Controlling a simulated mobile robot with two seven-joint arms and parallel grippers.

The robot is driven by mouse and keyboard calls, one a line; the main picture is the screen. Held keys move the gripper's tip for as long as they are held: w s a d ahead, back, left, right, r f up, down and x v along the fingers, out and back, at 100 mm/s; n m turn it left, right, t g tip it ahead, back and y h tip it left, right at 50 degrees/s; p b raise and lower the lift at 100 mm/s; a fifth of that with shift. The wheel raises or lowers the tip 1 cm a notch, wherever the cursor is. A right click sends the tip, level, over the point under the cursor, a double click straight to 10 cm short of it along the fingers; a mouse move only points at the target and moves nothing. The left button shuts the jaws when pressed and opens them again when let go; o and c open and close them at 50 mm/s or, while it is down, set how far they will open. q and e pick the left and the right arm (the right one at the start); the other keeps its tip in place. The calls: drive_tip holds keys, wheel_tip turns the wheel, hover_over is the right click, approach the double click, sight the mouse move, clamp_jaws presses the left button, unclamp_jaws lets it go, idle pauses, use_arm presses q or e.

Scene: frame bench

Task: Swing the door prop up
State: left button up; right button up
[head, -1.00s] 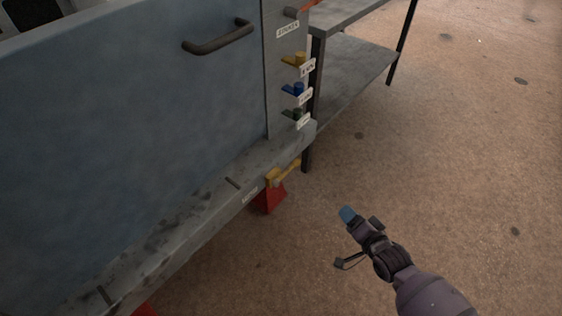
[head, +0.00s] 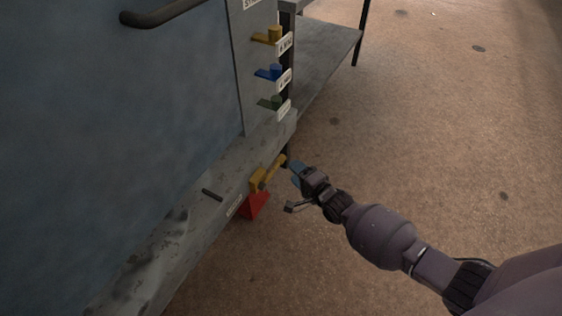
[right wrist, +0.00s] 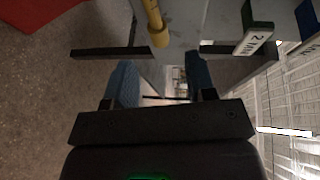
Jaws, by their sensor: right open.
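The yellow piece that looks like the door prop (head: 267,175) sits at the right end of the grey sill, below the blue door (head: 120,120). Its arm slants up to the right. My right gripper (head: 296,172) is open and empty, with its blue fingertips just right of the prop's free end. In the right wrist view the prop's rounded yellow end (right wrist: 156,24) shows ahead of the open fingers (right wrist: 160,78), apart from them and roughly in line with the gap. My left gripper is not in view.
A red wedge-shaped foot (head: 254,206) is under the sill (head: 190,215). Yellow (head: 270,36), blue (head: 272,72) and green (head: 271,102) levers with tags line the post above. A grey shelf (head: 325,55) stands behind.

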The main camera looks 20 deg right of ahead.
sight(283, 160)
drive_tip(key=shift+b+x, duration=0.95)
drive_tip(key=shift+x, duration=2.45)
drive_tip(key=shift+f, duration=0.1)
clamp_jaws()
